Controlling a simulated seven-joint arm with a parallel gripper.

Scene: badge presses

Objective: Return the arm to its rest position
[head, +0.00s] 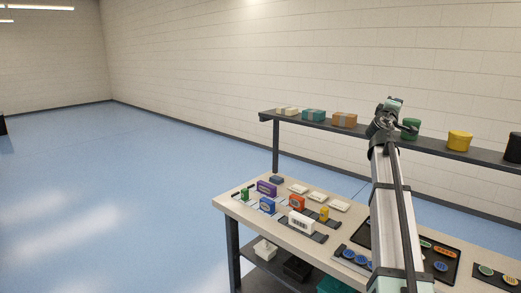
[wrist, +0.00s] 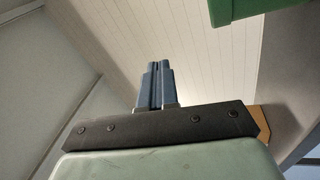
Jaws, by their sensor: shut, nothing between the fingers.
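My gripper (wrist: 157,68) shows in the wrist view with its two blue-grey fingers together, shut and empty. In the head view my arm rises at the right, in front of the workbench (head: 228,208). Its upper end stands at about the height of the shelf (head: 450,153). The gripper's fingers are too small to make out in the head view.
The bench holds badge presses in purple (head: 267,188), orange (head: 297,203) and white (head: 301,222), and a dark tray (head: 447,266) of badges partly behind my arm. Boxes and tubs, including a green tub (head: 411,129) and yellow tub (head: 459,140), stand on the shelf.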

